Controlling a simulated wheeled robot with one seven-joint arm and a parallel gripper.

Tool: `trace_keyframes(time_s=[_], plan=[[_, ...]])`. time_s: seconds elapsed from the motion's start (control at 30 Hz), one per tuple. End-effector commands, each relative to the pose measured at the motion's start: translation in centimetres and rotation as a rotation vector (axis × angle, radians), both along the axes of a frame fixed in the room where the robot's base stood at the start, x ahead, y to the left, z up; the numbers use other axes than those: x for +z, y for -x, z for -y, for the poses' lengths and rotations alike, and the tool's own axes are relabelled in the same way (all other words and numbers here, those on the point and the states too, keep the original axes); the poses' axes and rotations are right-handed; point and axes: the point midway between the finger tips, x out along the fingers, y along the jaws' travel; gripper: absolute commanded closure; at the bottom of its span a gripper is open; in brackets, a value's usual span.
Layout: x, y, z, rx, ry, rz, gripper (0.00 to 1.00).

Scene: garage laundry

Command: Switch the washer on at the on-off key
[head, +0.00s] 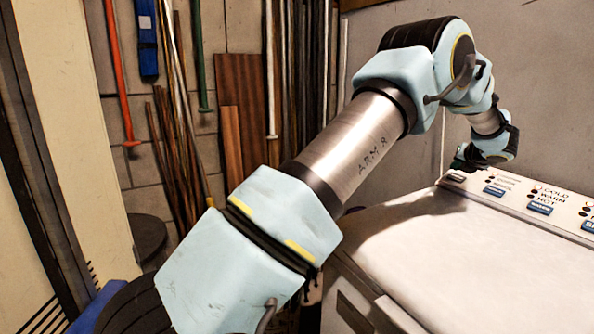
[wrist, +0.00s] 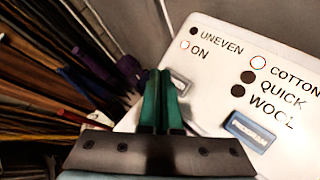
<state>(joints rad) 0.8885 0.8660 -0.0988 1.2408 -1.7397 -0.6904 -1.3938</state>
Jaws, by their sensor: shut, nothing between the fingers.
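The washer's white control panel (wrist: 215,75) fills the right of the wrist view and shows in the head view (head: 515,196) along the washer's back edge. A small grey key (wrist: 181,83) sits below the "ON" label, partly hidden by my fingers. It appears to be the on-off key. My gripper (wrist: 161,75) is shut and empty, its green fingertips right beside that key; contact cannot be told. The ON lamp (wrist: 185,45) is bright with a red rim. In the head view my gripper (head: 464,158) is at the panel's left end.
The COTTON lamp (wrist: 258,62) is also bright; the UNEVEN lamp (wrist: 193,32), QUICK and WOOL lamps are dark. A blue key (wrist: 251,131) lies right of my fingers. The washer's white top (head: 470,260) is clear. Poles and boards (head: 240,110) lean on the back wall.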

Motion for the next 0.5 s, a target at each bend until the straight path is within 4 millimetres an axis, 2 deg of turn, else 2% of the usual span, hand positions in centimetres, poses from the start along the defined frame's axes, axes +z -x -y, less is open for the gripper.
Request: trace_keyframes(time_s=[0.5], plan=[[4.7, 0.9, -1.6, -0.001, 0.0, 0.0, 1.0]])
